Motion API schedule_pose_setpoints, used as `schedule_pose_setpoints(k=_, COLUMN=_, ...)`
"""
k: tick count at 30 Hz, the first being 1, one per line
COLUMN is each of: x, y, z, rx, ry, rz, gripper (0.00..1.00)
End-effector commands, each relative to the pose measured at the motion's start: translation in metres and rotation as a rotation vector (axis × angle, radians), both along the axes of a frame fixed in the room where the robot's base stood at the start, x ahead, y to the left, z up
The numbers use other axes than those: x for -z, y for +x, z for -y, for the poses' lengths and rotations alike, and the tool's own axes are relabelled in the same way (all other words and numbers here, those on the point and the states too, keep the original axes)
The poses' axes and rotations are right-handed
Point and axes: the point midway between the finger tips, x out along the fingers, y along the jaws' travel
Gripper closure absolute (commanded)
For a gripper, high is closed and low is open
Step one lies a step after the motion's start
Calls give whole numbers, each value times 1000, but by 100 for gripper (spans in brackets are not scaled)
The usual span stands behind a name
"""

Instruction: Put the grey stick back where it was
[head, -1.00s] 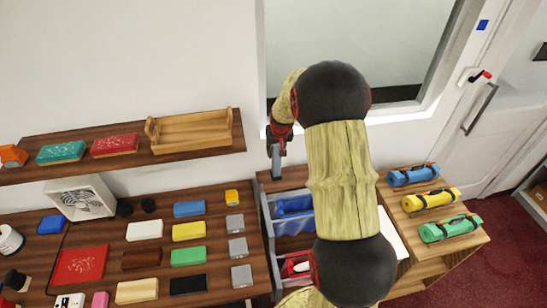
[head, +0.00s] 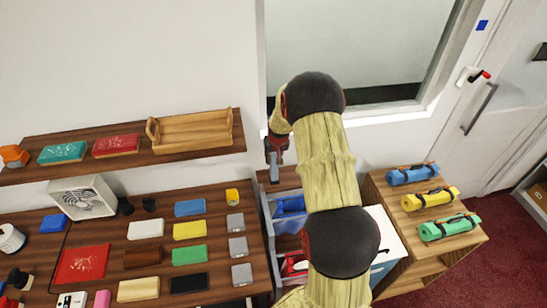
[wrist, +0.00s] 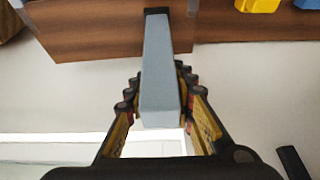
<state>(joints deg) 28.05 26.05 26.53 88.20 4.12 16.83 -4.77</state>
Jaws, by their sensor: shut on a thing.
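The grey stick (head: 274,172) hangs below my gripper (head: 276,146) in the head view, above the back left of the drawer unit by the counter's right end. In the wrist view my gripper (wrist: 158,82) is shut on the stick (wrist: 160,60), with a finger on each side. The stick runs away from the camera toward a brown wooden surface (wrist: 95,30). A small black piece (wrist: 157,11) shows at its far end; I cannot tell whether it belongs to the stick or whether they touch.
The counter (head: 215,284) on the left holds coloured blocks in rows and several grey pieces (head: 238,247). A shelf (head: 190,152) carries a wooden tray (head: 195,130). Blue and red bins (head: 290,207) lie under my arm. Rolled mats (head: 430,198) are at right.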

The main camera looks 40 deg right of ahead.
Motion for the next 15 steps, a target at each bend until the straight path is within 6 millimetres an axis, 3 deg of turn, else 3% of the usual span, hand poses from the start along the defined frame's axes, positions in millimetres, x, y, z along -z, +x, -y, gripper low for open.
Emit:
schedule_pose_setpoints(k=4, x=4, y=0, z=0, rx=0, ry=0, rz=0, gripper=95)
schedule_pose_setpoints(k=5, x=4, y=0, z=0, rx=0, ry=0, rz=-1, gripper=74)
schedule_pose_setpoints(k=15, x=3, y=0, z=0, rx=-1, ry=0, rz=-1, gripper=57)
